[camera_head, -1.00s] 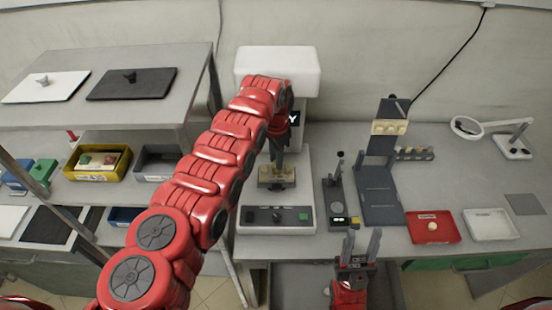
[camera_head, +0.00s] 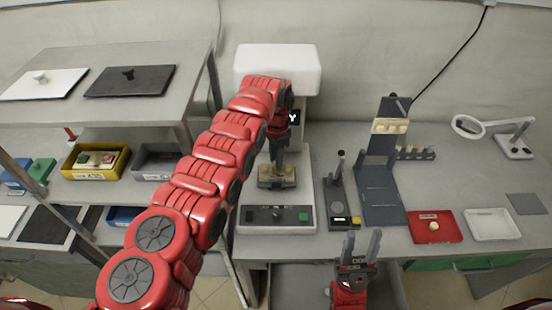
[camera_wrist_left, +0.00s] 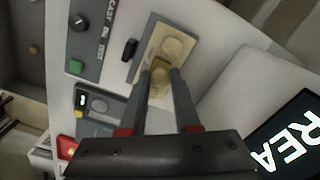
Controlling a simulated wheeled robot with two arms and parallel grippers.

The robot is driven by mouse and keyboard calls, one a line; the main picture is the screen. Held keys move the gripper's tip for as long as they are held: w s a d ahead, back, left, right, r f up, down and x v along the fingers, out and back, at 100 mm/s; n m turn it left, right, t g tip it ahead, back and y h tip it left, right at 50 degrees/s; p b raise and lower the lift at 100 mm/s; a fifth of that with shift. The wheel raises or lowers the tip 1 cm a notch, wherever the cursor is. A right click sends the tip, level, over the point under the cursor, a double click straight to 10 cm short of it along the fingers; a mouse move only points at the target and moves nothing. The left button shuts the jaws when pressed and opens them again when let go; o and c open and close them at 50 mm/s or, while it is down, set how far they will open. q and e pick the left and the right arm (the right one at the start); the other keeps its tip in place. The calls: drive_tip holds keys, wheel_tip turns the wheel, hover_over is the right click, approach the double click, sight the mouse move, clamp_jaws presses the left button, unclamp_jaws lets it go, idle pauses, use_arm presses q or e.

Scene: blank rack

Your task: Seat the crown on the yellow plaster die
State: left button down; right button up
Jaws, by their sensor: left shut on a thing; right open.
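My left gripper (camera_head: 277,166) reaches down into the white press-like machine (camera_head: 277,68), just above a tan block fixture (camera_head: 277,177). In the left wrist view the gripper (camera_wrist_left: 162,72) is shut on a small cream piece (camera_wrist_left: 158,90), apparently the crown, partly hidden by the fingers. A yellow die top (camera_wrist_left: 160,64) shows right at the fingertips; I cannot tell whether the piece touches it. A paler round die (camera_wrist_left: 173,47) stands beside it in the fixture. My right gripper (camera_head: 362,246) is open and empty at the table's front edge.
Right of the machine stand a small lever device (camera_head: 341,190) and a grey stand (camera_head: 380,185) with pale pieces. A red tray (camera_head: 447,236) holding a pale round piece and an empty white tray (camera_head: 490,214) lie further right. The machine's knob panel (camera_head: 262,217) lies in front of the fixture.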

use_arm(q)
drive_tip(key=shift+f+b, duration=0.65)
drive_tip(key=shift+f, duration=0.25)
drive_tip(key=c, duration=0.5)
unclamp_jaws()
drive_tip(key=shift+c, duration=0.2)
drive_tip(key=shift+r, duration=0.1)
wheel_tip(320, 180, up, 7)
drive_tip(key=shift+f+b, duration=0.15)
drive_tip(key=shift+b, duration=0.95)
drive_tip(key=shift+r, duration=0.3)
